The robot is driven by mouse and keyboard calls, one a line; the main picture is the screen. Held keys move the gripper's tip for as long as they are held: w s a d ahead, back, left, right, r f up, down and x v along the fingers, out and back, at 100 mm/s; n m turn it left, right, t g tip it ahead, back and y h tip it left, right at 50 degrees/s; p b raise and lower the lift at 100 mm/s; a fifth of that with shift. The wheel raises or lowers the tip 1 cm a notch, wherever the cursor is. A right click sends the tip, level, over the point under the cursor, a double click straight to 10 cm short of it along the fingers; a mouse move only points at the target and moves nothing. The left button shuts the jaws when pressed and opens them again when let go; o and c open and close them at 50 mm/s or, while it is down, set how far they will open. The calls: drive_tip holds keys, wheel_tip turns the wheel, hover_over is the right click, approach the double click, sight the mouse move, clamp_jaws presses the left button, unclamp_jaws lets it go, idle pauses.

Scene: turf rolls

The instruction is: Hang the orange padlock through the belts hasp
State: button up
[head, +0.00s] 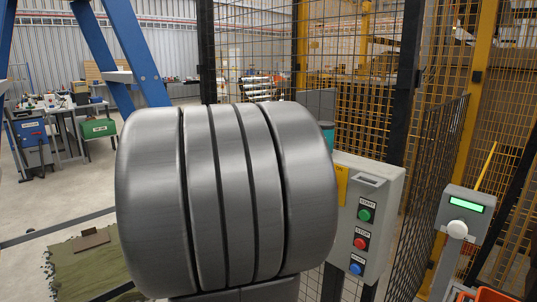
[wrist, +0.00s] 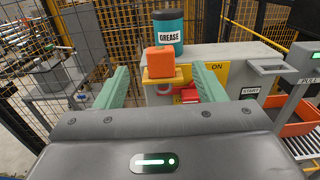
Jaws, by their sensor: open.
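The orange padlock (wrist: 160,62) shows in the wrist view as a block with a small dark mark on top. It appears between and beyond the two green fingers of my gripper (wrist: 160,70), which are open. I see no clear contact with either finger. Just below the padlock is a yellow piece (wrist: 162,80), with a grey and red part under it; I cannot tell whether the shackle passes through anything there. A red handle (wrist: 207,84) is beside a yellow ON plate (wrist: 217,72). The hasp cannot be made out clearly. My arm hides this area in the head view.
A teal GREASE tub (wrist: 167,32) stands behind the padlock. The grey control box (head: 368,210) has green, red and blue buttons. A grey post with a green display (head: 466,204) stands to its right. Mesh fencing (head: 268,60) closes off the back.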

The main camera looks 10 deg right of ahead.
drive_tip(key=shift+v, duration=1.4)
drive_tip(key=x, duration=1.4)
drive_tip(key=shift+p, duration=0.35)
drive_tip(key=shift+a+r, duration=0.1)
drive_tip(key=shift+r, duration=0.1)
drive_tip(key=shift+s, duration=0.1)
